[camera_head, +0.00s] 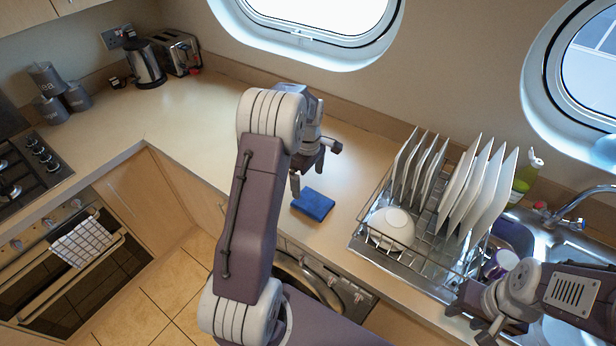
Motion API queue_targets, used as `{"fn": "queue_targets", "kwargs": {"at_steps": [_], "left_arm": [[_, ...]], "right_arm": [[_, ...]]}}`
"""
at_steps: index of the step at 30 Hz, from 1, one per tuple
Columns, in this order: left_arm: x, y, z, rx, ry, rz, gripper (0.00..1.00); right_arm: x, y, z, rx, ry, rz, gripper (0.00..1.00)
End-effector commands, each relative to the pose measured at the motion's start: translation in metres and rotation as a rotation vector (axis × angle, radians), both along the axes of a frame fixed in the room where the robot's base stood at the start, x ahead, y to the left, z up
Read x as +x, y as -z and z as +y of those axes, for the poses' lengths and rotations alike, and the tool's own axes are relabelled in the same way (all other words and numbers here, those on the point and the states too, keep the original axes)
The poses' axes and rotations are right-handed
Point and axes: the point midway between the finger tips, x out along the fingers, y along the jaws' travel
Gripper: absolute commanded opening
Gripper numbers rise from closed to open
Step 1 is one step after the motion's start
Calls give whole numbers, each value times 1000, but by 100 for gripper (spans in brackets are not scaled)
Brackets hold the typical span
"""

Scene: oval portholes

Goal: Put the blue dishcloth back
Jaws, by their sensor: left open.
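The blue dishcloth (313,204) lies folded flat on the pale worktop, left of the dish rack. My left gripper (308,178) is open and empty, just above and behind the cloth's left end in the picture. Whether a fingertip touches the cloth I cannot tell. My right gripper (470,322) is at the lower right, by the front corner of the rack and the sink. Its fingers are partly hidden and their opening is unclear.
A dish rack (372,249) holds several plates and a white bowl. The sink (560,240) is at the right, with a green bottle (525,178) behind it. A checked towel (82,241) hangs on the oven handle. The worktop left of my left arm (185,115) is clear.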

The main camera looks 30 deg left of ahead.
Motion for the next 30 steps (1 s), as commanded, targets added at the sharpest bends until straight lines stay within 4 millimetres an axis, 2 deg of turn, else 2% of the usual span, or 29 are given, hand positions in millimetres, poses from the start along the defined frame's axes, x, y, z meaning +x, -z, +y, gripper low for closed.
{"fn": "queue_targets", "kwargs": {"at_steps": [3,9,11,12,14,18,21,25,27,30], "left_arm": [[1,-17,0,1,0,-2,100],[0,-25,0,0,2,1,100],[-3,-27,-6,0,40,-1,100],[-10,-29,-14,-1,106,-5,100],[-26,-33,-35,1,276,-17,100],[-88,-37,-89,19,811,-60,100],[-134,-33,-114,38,1141,-84,100],[-174,-28,-127,59,1402,-98,100],[-182,-26,-129,63,1457,-102,100],[-184,-25,-130,63,1473,-101,100]], "right_arm": [[0,3,0,0,0,0,40],[0,3,0,0,0,0,40],[0,3,0,0,0,0,40],[0,3,0,0,0,0,40],[0,3,0,0,0,0,40],[0,3,0,0,0,0,40],[0,3,0,0,0,0,40],[0,3,0,0,0,0,40],[0,3,0,0,0,0,40],[0,3,0,0,0,0,40]]}}
